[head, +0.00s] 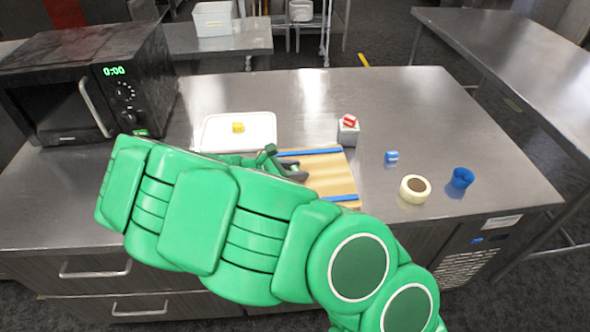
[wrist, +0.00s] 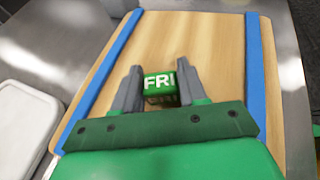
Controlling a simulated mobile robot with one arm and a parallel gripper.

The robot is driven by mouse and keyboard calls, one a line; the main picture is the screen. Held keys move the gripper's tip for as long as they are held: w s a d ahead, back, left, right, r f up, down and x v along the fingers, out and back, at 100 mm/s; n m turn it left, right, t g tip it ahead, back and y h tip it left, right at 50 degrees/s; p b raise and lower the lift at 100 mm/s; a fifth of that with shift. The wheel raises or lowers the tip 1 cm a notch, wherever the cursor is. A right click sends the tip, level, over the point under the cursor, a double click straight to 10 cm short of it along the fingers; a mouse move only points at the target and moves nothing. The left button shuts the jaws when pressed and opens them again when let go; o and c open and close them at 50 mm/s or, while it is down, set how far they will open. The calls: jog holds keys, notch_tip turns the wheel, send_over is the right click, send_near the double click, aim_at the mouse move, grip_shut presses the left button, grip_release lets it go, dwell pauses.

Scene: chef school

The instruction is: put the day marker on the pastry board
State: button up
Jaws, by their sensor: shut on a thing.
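The day marker, a small green block with white letters FRI (wrist: 160,82), is between the fingers of my gripper (wrist: 160,88) in the wrist view. My gripper is shut on it. The pastry board, pale wood with a blue strip along each of two sides (wrist: 205,45), lies beneath them; it also shows in the head view (head: 335,178). In the head view my gripper (head: 292,170) is over the board's left part, and my arm hides the board's near left side. I cannot tell whether the marker touches the board.
A white tray (head: 210,135) with a small yellow block (head: 238,127) lies behind my arm. A grey holder (head: 348,134) with a red-and-white block stands behind the board. A blue block (head: 391,157), tape roll (head: 415,189) and blue cup (head: 462,178) stand right. A microwave (head: 90,85) is left.

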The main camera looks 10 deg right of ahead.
jog(key=o, duration=1)
jog(key=shift+f, duration=0.1)
jog(key=shift+a+r, duration=0.25)
jog(key=v, duration=1.1)
jog(key=shift+s+a+r, duration=0.1)
jog(key=shift+a+r, duration=0.1)
